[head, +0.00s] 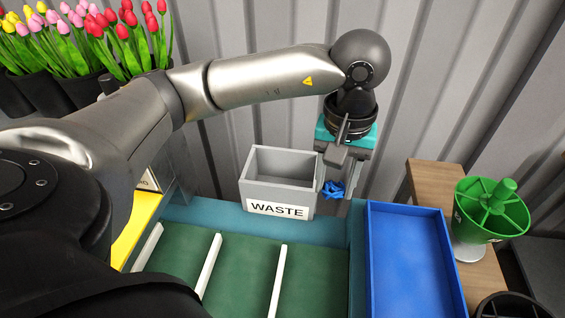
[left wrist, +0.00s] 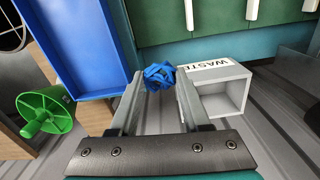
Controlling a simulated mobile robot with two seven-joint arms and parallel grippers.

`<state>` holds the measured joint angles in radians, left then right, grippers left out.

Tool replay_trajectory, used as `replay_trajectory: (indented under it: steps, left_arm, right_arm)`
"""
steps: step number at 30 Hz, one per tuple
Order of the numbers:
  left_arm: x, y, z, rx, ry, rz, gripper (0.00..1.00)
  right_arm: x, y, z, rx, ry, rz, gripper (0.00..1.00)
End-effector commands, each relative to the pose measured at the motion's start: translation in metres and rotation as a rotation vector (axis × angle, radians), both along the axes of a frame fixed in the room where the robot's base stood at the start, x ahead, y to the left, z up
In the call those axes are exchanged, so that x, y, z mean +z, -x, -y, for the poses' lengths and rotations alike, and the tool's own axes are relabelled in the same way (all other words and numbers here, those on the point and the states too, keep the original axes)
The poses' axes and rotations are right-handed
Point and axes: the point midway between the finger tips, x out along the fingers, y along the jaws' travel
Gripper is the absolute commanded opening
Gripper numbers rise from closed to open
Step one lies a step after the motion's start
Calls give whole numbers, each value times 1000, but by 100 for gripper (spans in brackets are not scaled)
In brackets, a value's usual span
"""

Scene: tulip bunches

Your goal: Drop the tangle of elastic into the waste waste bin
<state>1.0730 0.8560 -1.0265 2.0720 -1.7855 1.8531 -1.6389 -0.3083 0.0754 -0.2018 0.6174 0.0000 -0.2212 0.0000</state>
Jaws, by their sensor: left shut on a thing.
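The tangle of elastic (head: 333,190) is a small blue knot. My left gripper (head: 335,188) is shut on it and holds it just right of the waste bin. In the left wrist view the tangle (left wrist: 160,76) sits between the fingertips of my left gripper (left wrist: 158,80). The waste bin (head: 278,196) is a grey open box labelled WASTE, at the far edge of the green bench. It also shows right of the fingers in the left wrist view (left wrist: 236,82). The tangle is beside the bin, not over its opening. My right gripper is in neither view.
A blue tray (head: 446,262) lies right of the bench, and a green spool (head: 491,212) stands on a wooden shelf (head: 428,180) beyond it. White dividers (head: 207,266) cross the green bench (head: 245,275). Tulip bunches (head: 85,35) stand at the back left. A corrugated wall (head: 250,70) is behind.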

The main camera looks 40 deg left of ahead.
Motion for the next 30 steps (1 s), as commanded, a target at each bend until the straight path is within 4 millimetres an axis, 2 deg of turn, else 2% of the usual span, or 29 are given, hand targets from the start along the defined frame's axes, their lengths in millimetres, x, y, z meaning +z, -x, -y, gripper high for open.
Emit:
replay_trajectory:
  steps: [14, 30]
  left_arm:
    - [-12, -42, -41, 890, -1, -3, 0]
    - [-34, -74, -111, 1941, -1, -1, 0]
  right_arm:
    - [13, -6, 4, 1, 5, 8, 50]
    - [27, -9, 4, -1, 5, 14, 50]
